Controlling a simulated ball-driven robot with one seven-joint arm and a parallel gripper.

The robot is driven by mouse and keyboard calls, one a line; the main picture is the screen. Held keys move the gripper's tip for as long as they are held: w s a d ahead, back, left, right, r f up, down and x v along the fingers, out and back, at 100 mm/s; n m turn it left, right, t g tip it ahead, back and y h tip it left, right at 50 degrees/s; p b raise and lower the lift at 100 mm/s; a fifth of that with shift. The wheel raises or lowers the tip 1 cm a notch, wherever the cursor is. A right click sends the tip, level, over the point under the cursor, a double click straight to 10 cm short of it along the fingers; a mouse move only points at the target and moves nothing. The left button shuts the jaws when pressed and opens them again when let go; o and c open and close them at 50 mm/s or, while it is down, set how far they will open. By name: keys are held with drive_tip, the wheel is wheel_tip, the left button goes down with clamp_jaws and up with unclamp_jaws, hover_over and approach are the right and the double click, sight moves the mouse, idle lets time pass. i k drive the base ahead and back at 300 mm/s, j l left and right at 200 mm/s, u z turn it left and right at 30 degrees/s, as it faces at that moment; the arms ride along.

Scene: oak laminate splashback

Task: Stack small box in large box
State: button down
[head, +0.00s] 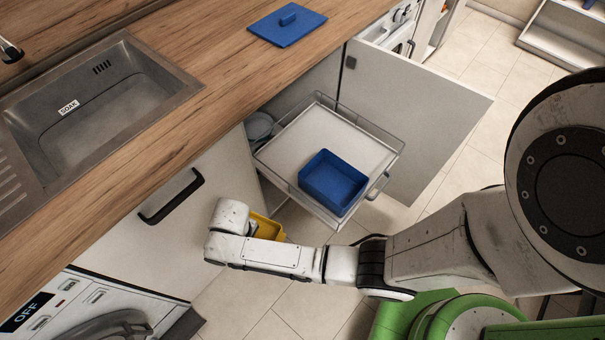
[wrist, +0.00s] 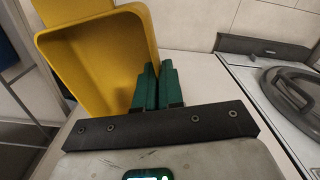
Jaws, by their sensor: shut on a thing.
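The small yellow box (head: 267,227) is partly hidden behind my arm in the head view, left of and lower in the picture than the pull-out drawer. In the wrist view the yellow box (wrist: 95,60) fills the upper left, tilted, with its open side visible and nothing seen inside. My gripper (wrist: 157,85) has its green fingers shut on the box's near right wall. The large blue box (head: 333,182) is open and looks empty. It sits at the front of the drawer's white base, apart from the yellow box.
The pulled-out wire-sided drawer (head: 318,138) has free room behind the blue box. An open cabinet door (head: 420,110) stands to its right. A blue lid (head: 287,24) lies on the wooden counter near the sink (head: 90,110). A black-handled white front (head: 160,215) is left of my gripper.

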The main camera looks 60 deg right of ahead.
sight(331, 188)
drive_tip(key=k+j, duration=0.1)
drive_tip(key=j, duration=0.25)
drive_tip(key=j+z, duration=0.1)
drive_tip(key=j, duration=0.3)
drive_tip(key=k+j, duration=0.15)
drive_tip(key=j, duration=0.2)
drive_tip(key=k+j, duration=0.1)
drive_tip(key=j, duration=0.25)
drive_tip(key=k+j+z, duration=0.1)
drive_tip(key=j, duration=0.3)
drive_tip(key=z, duration=1.3)
drive_tip(key=k+j, duration=0.05)
